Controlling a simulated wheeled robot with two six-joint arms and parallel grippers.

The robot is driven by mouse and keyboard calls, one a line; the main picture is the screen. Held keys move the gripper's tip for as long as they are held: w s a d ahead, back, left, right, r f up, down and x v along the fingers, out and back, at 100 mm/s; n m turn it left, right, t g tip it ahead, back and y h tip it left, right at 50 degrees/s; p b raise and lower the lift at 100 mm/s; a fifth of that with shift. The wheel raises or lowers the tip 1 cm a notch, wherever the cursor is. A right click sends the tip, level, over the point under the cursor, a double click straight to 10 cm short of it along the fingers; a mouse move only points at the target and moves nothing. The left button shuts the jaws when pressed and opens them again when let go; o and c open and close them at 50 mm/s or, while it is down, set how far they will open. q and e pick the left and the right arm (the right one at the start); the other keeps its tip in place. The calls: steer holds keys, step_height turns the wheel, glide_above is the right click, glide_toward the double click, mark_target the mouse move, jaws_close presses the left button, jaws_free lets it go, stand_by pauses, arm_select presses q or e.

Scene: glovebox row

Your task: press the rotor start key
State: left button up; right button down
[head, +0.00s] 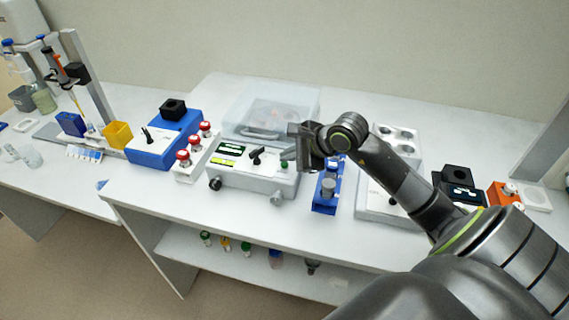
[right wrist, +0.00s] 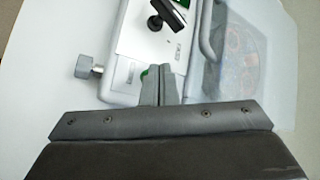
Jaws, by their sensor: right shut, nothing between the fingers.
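The centrifuge (head: 240,181) is a pale grey box with a clear lid (head: 268,108), a lit display (head: 231,150) and a black knob (head: 256,156). A green key, which I take to be the rotor start key (head: 288,162), is at the right end of its front panel. In the right wrist view the key (right wrist: 144,75) shows as a green edge partly hidden behind my fingertips. My right gripper (head: 299,165) is shut and empty, with its tips (right wrist: 157,70) over or right beside the key. I cannot tell whether they touch it. My left gripper is not in view.
A blue rack (head: 325,205) stands right of the centrifuge. Red-capped bottles (head: 183,157) and a blue device (head: 150,150) stand to its left. A grey knob (right wrist: 84,69) sticks out from the centrifuge side. The bench front is clear.

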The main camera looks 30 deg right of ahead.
steer(key=shift+f+b, duration=0.4)
steer(key=shift+b, duration=0.15)
stand_by(0.5)
steer(key=shift+r, duration=0.85)
steer(key=shift+p, duration=0.3)
step_height(320, 180, up, 5)
steer(key=shift+p, duration=1.2)
steer(key=shift+f, duration=0.1)
